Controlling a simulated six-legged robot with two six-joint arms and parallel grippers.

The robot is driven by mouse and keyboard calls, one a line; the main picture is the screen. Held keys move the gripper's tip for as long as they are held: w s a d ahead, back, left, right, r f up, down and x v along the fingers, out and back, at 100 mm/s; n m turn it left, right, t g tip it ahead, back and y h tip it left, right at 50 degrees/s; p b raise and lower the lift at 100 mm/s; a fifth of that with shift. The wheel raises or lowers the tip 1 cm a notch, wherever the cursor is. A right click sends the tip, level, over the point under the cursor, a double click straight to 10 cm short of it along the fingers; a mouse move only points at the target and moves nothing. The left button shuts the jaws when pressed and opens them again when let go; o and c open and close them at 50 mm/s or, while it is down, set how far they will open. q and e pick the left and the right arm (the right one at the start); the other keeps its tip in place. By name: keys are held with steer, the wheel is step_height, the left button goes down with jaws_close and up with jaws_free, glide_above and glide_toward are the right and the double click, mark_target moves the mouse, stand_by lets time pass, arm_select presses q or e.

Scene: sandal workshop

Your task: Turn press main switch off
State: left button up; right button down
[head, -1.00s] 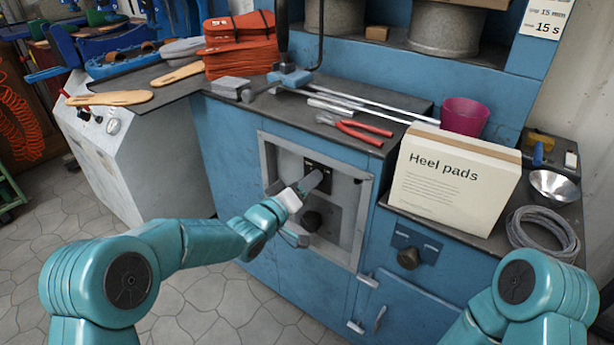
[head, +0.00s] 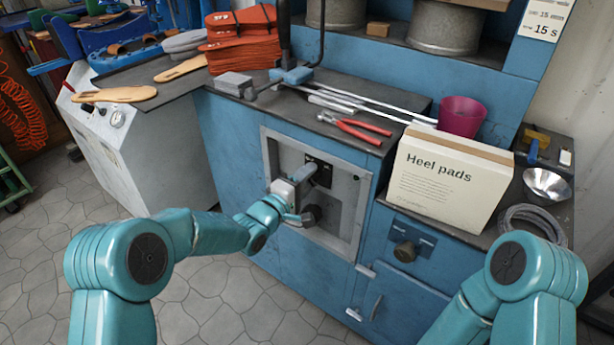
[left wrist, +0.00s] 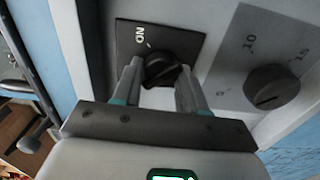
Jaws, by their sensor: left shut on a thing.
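The main switch is a black knob (left wrist: 163,70) on a black plate (left wrist: 185,42) with "ON" lettering, seen in the left wrist view. My left gripper (left wrist: 158,82) is shut on this knob, with one finger on each side of it. In the head view the switch plate (head: 321,168) sits in a grey recessed panel (head: 346,205) on the front of the blue press (head: 225,150). There my left gripper (head: 302,180) is at the plate and hides the knob. My right gripper is out of the picture.
A second round dial (left wrist: 271,87) with a number scale is beside the switch. A Heel pads box (head: 448,178), red pliers (head: 354,127) and a magenta cup (head: 462,117) stand or lie on the worktop above. Another black knob (head: 405,252) is lower right.

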arm_select(q)
steer(key=shift+s+d+f, duration=0.1)
steer(key=shift+f, duration=0.25)
steer(key=o, duration=0.9)
steer(key=shift+o, duration=0.4)
steer(key=shift+r, duration=0.2)
steer(key=p+v, duration=0.2)
steer(key=v, duration=1.4)
steer(key=shift+p, duration=0.35)
steer(key=shift+s, duration=0.1)
